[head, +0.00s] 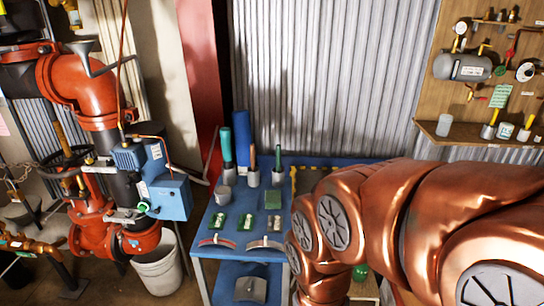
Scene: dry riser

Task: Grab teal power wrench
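A teal upright cylinder (226,144) stands at the back left of the blue workbench; it is the only clearly teal tool-like thing I see. Its lower end sits in or on a light grey holder. I cannot tell from this view if it is the power wrench. Beside it stand a brown-handled tool (252,157) and a dark green-handled tool (278,158), each in a grey cup. My copper arm crosses the right side and hides the bench's right part. My gripper is not visible.
The blue workbench (207,245) also carries small green items (218,221) and red-and-grey curved pieces (217,241). Red piping (85,85) with a blue box (169,197) and a white bucket (159,272) is at left. A tool board (440,90) hangs at right.

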